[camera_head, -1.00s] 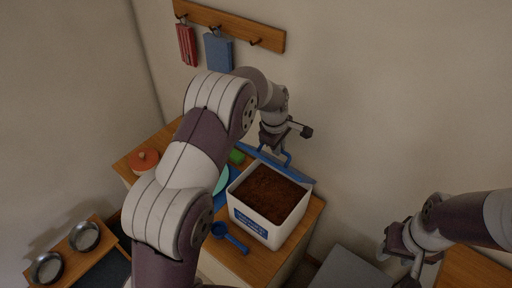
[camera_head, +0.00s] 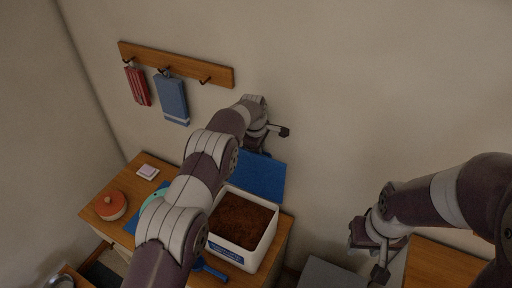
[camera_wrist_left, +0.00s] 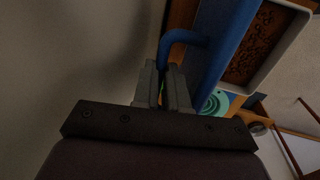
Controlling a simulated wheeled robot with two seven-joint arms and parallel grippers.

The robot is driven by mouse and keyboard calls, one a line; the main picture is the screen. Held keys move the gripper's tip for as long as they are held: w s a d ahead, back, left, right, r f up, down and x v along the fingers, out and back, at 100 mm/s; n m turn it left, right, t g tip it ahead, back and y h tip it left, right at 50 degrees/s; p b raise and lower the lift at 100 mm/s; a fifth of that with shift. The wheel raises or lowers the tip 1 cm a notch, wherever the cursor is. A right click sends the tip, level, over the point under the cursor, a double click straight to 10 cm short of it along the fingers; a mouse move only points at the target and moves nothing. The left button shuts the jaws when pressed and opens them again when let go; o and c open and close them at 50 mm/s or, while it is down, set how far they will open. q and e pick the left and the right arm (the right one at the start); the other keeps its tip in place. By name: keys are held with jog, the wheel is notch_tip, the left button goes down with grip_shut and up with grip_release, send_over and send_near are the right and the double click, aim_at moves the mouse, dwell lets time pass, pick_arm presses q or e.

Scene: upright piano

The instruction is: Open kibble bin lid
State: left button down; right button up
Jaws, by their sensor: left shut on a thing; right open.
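The kibble bin (camera_head: 232,254) is a white tub with a blue label, full of brown kibble (camera_head: 243,222). Its blue lid (camera_head: 262,177) stands raised behind the open top, by the wall. My left gripper (camera_wrist_left: 166,75) is shut on the lid's blue bar handle (camera_wrist_left: 184,38); in the head view its fingertips are mostly hidden near the lid's upper edge. My right gripper (camera_head: 380,262) is open and empty, off to the right of the bin.
A blue scoop (camera_head: 208,268) lies in front of the bin. A red-lidded pot (camera_head: 111,205) and a small pale stack (camera_head: 148,172) stand at the counter's left. Towels (camera_head: 172,99) hang from a wall rack (camera_head: 175,64). My left arm covers part of the counter.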

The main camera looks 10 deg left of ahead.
pick_arm(q)
jog(key=shift+s+f, duration=0.2)
jog(key=shift+f, duration=0.35)
jog(key=c, duration=1.4)
grip_release()
jog(key=shift+o, duration=1.2)
jog(key=shift+w, duration=0.1)
jog(key=shift+w+r, duration=0.15)
jog(key=shift+w, duration=0.05)
jog(key=shift+r, duration=0.35)
jog(key=p+v, duration=0.4)
jog(key=v, duration=0.8)
jog(key=shift+p, duration=0.3)
